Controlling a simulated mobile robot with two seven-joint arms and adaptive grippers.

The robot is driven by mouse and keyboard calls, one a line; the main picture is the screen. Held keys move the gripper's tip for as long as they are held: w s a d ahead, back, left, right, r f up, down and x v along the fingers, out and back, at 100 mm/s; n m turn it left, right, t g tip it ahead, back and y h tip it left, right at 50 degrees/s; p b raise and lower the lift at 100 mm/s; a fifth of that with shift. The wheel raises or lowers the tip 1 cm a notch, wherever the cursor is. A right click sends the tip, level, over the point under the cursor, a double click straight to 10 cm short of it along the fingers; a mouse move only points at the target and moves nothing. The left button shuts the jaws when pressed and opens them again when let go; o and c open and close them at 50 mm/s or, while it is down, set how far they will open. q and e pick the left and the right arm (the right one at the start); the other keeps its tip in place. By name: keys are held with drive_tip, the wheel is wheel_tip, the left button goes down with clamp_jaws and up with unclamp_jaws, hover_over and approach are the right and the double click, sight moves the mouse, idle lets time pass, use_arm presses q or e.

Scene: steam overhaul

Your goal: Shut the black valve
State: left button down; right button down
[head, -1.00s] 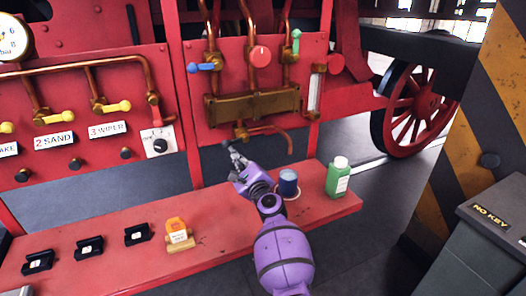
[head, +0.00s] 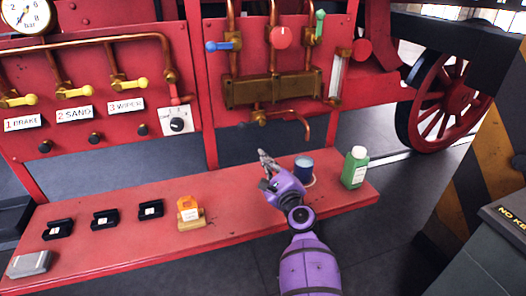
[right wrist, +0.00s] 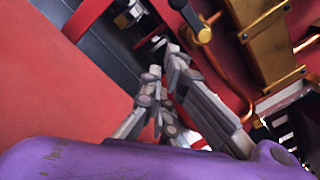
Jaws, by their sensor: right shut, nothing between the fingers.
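The black valve is the small dark handle (head: 242,124) on the brass fitting (head: 258,117) under the brass block of the red panel, in the head view. The handle sticks out to the left of its fitting. My right gripper (head: 264,157) is shut and empty, below and slightly right of the handle, with a clear gap. The right wrist view shows its closed fingers (right wrist: 158,75). There, a brass fitting with a copper pipe (right wrist: 203,35) and a dark handle (right wrist: 188,15) lie beyond the fingers. My left gripper is not in view.
Above are a blue handle (head: 219,46), a red knob (head: 281,37) and a green handle (head: 319,22). Space between bench and panel is open.

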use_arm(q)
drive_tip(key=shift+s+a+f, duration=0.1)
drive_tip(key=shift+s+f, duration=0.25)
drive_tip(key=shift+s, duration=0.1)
use_arm(e)
drive_tip(key=v, duration=0.3)
drive_tip(key=shift+s+d+f, duration=0.15)
drive_tip(key=shift+s, duration=0.1)
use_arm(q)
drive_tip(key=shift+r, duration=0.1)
